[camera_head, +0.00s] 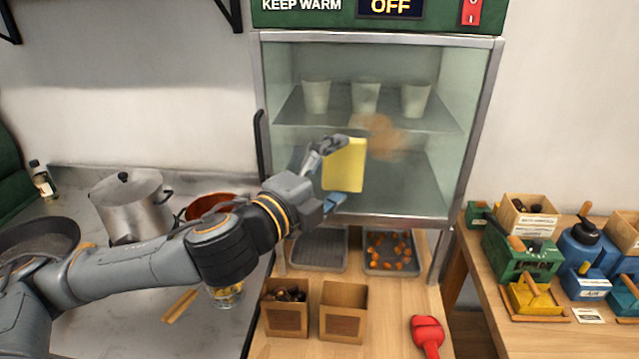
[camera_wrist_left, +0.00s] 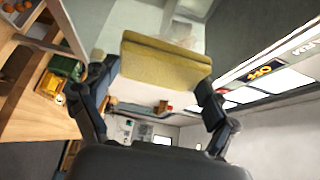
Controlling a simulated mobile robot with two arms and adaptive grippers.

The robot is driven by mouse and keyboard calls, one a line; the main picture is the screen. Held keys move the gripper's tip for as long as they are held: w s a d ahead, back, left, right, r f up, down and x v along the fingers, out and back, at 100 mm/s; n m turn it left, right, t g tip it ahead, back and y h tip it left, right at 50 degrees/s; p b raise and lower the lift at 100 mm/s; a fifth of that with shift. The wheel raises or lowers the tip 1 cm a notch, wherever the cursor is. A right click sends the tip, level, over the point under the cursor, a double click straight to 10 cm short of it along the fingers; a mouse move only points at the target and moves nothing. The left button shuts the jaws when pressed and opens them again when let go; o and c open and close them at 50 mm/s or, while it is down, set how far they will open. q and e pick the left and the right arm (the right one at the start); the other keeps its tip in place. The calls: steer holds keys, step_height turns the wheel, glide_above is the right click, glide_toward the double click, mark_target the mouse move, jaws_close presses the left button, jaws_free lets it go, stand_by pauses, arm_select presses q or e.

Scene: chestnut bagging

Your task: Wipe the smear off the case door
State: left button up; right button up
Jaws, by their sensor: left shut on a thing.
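The warming case door (camera_head: 407,185) is a glass pane in a metal frame with a dark handle on its left side. A brown smear (camera_head: 383,138) is on the upper middle of the glass. My left gripper (camera_head: 334,172) is shut on a yellow sponge (camera_head: 345,165), held upright in front of the door, just left of and below the smear. Whether the sponge touches the glass I cannot tell. In the left wrist view the sponge (camera_wrist_left: 165,65) is between the two fingers (camera_wrist_left: 158,90). My right gripper is not in view.
Inside the case, paper cups (camera_head: 365,97) stand on a shelf. Below it are a tray of chestnuts (camera_head: 392,252), an empty tray (camera_head: 319,249), two wooden boxes (camera_head: 343,311) and a red scoop (camera_head: 427,335). A steel pot (camera_head: 131,205) stands left; a crowded side table (camera_head: 480,262) stands right.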

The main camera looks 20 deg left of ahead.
arm_select(q)
steer(key=shift+w+d+r, duration=0.1)
steer(key=shift+w+r, duration=0.1)
steer(key=shift+w, duration=0.15)
steer(key=shift+w+a, duration=0.25)
steer(key=shift+w, duration=0.55)
steer(key=shift+w+a, duration=0.3)
steer(key=shift+w, duration=0.55)
steer(key=shift+w+a, duration=0.25)
steer(key=shift+w, duration=0.55)
steer(key=shift+w+a, duration=0.25)
steer(key=shift+w, duration=0.7)
steer(key=shift+p, duration=0.3)
